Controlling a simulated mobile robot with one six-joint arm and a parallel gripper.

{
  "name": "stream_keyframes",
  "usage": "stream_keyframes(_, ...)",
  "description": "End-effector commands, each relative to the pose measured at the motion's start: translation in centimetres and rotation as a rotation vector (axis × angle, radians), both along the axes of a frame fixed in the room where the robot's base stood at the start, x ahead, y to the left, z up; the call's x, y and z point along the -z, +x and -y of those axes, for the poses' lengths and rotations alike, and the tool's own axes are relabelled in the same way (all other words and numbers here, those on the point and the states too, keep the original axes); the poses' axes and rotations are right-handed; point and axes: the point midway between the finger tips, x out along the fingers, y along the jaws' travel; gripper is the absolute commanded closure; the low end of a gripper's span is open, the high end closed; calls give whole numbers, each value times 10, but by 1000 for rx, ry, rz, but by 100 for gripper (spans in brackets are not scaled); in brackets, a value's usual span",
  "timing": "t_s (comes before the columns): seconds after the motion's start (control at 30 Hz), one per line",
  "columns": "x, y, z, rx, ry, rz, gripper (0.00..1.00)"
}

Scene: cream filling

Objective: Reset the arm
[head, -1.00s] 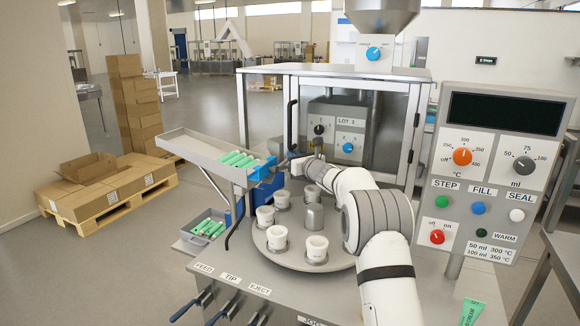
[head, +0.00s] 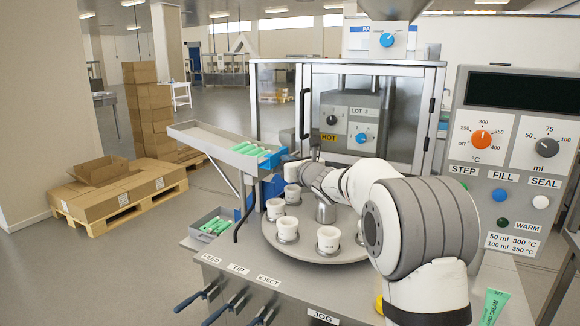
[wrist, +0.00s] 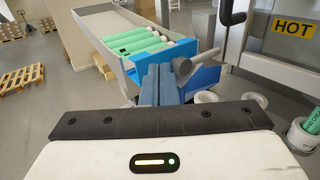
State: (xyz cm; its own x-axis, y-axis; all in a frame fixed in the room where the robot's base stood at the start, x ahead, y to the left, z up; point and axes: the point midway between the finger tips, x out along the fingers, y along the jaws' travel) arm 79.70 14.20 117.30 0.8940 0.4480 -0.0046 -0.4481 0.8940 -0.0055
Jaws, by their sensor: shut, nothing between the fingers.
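My gripper (wrist: 158,84) shows in the wrist view as two blue fingers, shut together with nothing between them. In the head view my white and grey arm (head: 425,225) reaches from the lower right over the turntable (head: 268,236). The gripper end (head: 290,170) is above the turntable's back left, near the feed tray's lower end; its fingertips are hard to make out there. In the wrist view the fingers point toward the blue end of the feed tray (wrist: 116,68), which holds several green tubes (wrist: 140,42). I cannot tell whether they touch it.
Several white cups (head: 328,240) stand around the turntable. In the wrist view a green tube (wrist: 312,122) stands in a cup at the right edge. A glazed cabinet (head: 392,110) with a HOT label (head: 328,137) stands behind. A control panel (head: 515,150) is at right.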

Motion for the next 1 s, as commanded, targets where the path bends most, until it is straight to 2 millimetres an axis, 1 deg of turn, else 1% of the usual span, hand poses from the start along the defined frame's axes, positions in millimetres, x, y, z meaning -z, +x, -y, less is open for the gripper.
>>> stream_keyframes(0.07,-4,-10,-2,-17,-43,14,100)
stream_keyframes(0.17,-9,-32,-8,-74,-175,49,100)
stream_keyframes(0.27,-11,-69,-14,-168,-382,105,100)
stream_keyframes(0.3,-9,-87,-17,-215,-475,130,100)
stream_keyframes(0.37,-5,-113,-19,-286,-613,167,100)
stream_keyframes(0.4,-1,-132,-20,-336,-705,191,100)
stream_keyframes(0.47,6,-159,-20,-412,-839,226,100)
stream_keyframes(0.5,12,-178,-18,-466,-926,250,100)
stream_keyframes(0.57,23,-206,-15,-551,-1056,282,100)
stream_keyframes(0.6,30,-226,-12,-609,-1140,305,100)
stream_keyframes(0.67,42,-255,-5,-698,-1265,336,100)
stream_keyframes(0.7,50,-274,1,-763,-1345,356,100)
stream_keyframes(0.77,63,-302,11,-860,-1466,386,100)
stream_keyframes(0.8,72,-322,19,-928,-1542,404,100)
stream_keyframes(0.87,85,-350,33,-1035,-1654,428,100)
stream_keyframes(0.9,94,-368,44,-1110,-1726,443,100)
stream_keyframes(0.97,106,-395,60,-1222,-1829,464,100)
stream_keyframes(1.0,114,-412,71,-1299,-1892,477,100)
